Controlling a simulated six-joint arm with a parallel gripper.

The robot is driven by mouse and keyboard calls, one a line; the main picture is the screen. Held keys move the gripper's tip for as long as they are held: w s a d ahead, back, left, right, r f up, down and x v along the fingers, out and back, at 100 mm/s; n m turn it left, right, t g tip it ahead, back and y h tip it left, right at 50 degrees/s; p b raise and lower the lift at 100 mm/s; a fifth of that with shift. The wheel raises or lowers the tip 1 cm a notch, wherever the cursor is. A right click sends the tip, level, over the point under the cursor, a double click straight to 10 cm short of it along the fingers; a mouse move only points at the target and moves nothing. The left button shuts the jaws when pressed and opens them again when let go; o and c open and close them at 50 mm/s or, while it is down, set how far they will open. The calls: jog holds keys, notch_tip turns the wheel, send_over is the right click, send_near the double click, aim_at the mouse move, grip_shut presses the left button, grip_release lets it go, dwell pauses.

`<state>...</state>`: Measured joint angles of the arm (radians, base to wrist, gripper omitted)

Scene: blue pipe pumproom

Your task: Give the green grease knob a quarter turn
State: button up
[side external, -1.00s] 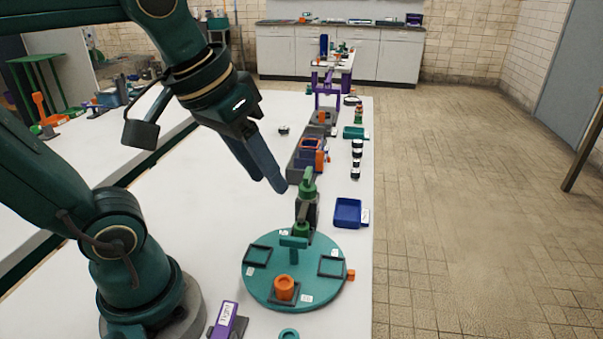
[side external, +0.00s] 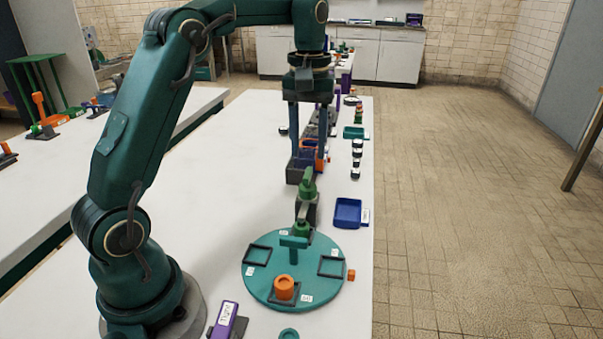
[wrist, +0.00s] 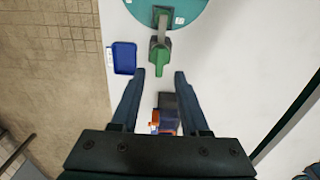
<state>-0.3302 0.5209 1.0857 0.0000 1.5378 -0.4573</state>
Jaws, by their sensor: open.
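A green knob-like part (side external: 308,184) with a lever-shaped top stands on a dark grey block (side external: 307,212) behind the round teal plate, in the side view. It shows in the wrist view (wrist: 158,62) just ahead of the fingertips, roughly centred between them. I take it for the grease knob; no label on it is readable. My gripper (side external: 308,160) points down with its fingers apart and empty; in the side view it is behind and above the green part. The gripper also shows in the wrist view (wrist: 160,75). No contact with the knob is visible.
A blue tray (side external: 348,212) lies to the right.

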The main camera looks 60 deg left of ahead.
aim_at(308, 172)
jog(key=shift+f, duration=2.35)
grip_shut()
